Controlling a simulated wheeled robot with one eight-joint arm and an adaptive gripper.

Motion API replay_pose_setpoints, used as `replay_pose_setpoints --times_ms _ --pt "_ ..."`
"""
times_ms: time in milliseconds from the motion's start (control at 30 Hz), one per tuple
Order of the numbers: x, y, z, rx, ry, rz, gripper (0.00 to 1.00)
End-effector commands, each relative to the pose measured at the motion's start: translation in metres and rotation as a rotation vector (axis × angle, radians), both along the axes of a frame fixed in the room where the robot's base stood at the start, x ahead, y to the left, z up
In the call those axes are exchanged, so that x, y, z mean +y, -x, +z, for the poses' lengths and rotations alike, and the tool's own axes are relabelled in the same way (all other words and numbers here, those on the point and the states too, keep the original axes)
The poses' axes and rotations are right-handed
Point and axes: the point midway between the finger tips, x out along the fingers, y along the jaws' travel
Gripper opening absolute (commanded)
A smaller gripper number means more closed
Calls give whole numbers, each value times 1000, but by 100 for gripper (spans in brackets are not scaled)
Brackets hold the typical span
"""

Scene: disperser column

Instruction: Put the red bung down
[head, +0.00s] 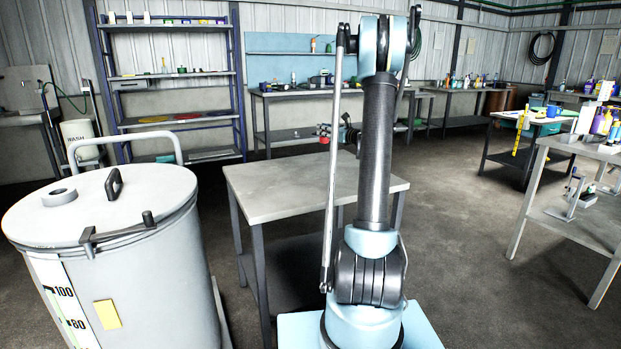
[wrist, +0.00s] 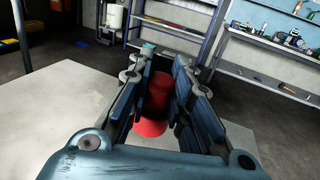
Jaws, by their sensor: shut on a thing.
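The red bung (wrist: 152,112) sits between the two fingers of my gripper (wrist: 160,72) in the wrist view. The fingers are closed on its sides, and its wider red end shows below them. Pale grey table top shows on both sides of the gripper. In the head view a small red patch (head: 324,138) shows beside my gripper, just above the far edge of the grey table (head: 265,190). My arm hides most of the gripper there. I cannot tell whether the bung touches the table.
The table top is bare in front of the gripper. A large grey lidded drum (head: 150,280) with a round opening (head: 59,197) in its lid stands at the left. A shelf rack (head: 170,124) and workbenches line the back wall. A cluttered bench (head: 575,215) stands at the right.

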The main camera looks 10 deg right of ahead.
Motion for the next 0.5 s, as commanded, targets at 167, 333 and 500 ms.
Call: replay_pose_setpoints --times_ms 167,333,500 --pt "-13 -5 -30 0 0 -1 0" --pt "-17 -6 -47 0 0 0 0" --pt "-17 -7 -74 0 0 -1 0"
